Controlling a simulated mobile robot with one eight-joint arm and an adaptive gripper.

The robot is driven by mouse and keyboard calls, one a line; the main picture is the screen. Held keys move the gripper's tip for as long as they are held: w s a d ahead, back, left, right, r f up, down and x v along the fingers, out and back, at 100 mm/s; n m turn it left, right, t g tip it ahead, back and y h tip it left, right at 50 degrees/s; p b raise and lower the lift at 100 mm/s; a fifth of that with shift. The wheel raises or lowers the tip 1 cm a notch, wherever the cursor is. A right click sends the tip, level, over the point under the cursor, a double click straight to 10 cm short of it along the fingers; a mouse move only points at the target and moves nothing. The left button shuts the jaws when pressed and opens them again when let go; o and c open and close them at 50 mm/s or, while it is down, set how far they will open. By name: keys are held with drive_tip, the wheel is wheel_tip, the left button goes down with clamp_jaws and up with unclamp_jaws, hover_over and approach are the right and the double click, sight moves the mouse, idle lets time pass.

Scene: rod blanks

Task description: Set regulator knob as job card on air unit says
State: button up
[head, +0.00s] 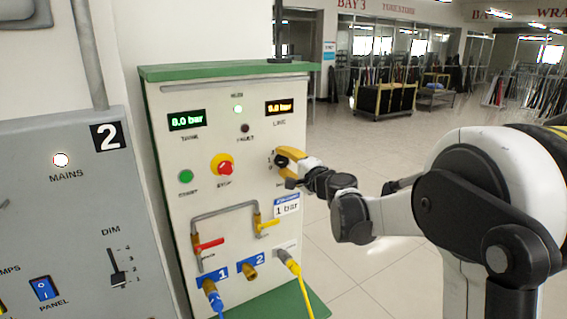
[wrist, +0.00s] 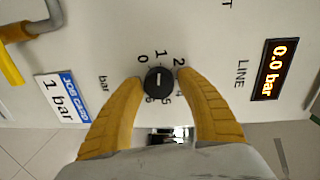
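The regulator knob (wrist: 159,83) is a round black dial with a short white mark, ringed by numbers from 0 to 6. Its mark appears to point toward the 1 in the wrist view. My gripper (wrist: 160,77) has its two yellow fingers on either side of the knob, with narrow gaps showing, so it looks open around it. The line display (wrist: 273,70) reads 0.0 bar.
The air unit (head: 220,130) also carries a green tank display (head: 187,120) reading 8.0 bar, a green start button (head: 186,177), a red stop button (head: 225,168), and red (head: 209,245) and yellow (head: 268,225) valve levers. A grey mains panel (head: 70,210) stands at left.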

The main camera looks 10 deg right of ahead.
drive_tip(key=shift+o, duration=0.6)
drive_tip(key=f+v, duration=0.1)
drive_tip(key=v, duration=1.1)
drive_tip(key=shift+r, duration=0.45)
